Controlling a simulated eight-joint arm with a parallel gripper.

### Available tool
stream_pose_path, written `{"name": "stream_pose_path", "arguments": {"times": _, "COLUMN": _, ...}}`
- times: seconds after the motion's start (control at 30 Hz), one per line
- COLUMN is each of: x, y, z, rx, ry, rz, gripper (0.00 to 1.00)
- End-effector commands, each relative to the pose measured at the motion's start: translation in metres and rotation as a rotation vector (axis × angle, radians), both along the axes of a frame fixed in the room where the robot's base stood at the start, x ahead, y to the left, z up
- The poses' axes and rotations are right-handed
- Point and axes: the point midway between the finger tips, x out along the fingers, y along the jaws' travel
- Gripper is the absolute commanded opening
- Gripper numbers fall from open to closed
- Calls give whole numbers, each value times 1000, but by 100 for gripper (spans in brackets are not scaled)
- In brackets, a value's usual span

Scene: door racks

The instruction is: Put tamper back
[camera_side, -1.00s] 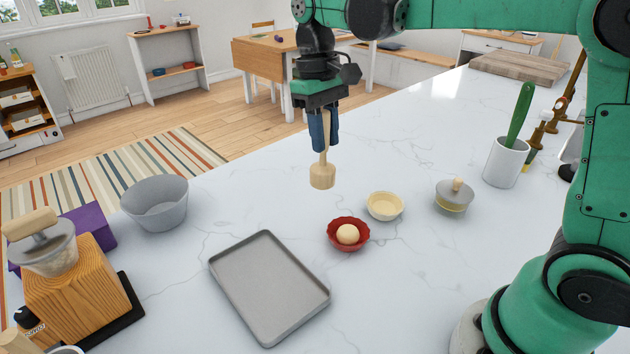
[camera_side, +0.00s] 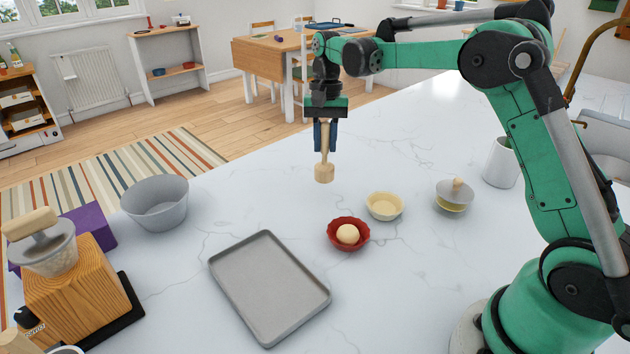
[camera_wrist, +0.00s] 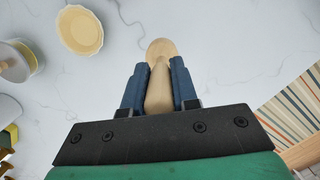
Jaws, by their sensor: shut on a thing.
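The tamper (camera_side: 324,171) is a pale wooden tool with a slim handle and a thick round end. My gripper (camera_side: 325,136) is shut on its handle and holds it upright, round end down; it looks to be above the white counter. In the wrist view the tamper (camera_wrist: 160,75) sits between the two blue fingers of my gripper (camera_wrist: 160,88). The upper handle is partly hidden by the fingers.
A grey tray (camera_side: 268,287), a red bowl (camera_side: 348,237) with a pale ball, a cream dish (camera_side: 384,206), a lidded small bowl (camera_side: 453,197), a grey bowl (camera_side: 157,204) and a white crock (camera_side: 501,163) stand around. A wooden block device (camera_side: 72,286) is at left.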

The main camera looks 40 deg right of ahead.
Motion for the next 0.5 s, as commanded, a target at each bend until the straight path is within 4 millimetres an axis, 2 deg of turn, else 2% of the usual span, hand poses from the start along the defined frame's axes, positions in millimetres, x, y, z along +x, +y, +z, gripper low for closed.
{"name": "stream_pose_path", "arguments": {"times": 0.3, "x": 0, "y": 1, "z": -40, "rx": 0, "ry": 0, "rz": 4, "gripper": 0}}
{"name": "stream_pose_path", "arguments": {"times": 0.5, "x": 0, "y": 1, "z": -43, "rx": 0, "ry": 0, "rz": 4, "gripper": 0}}
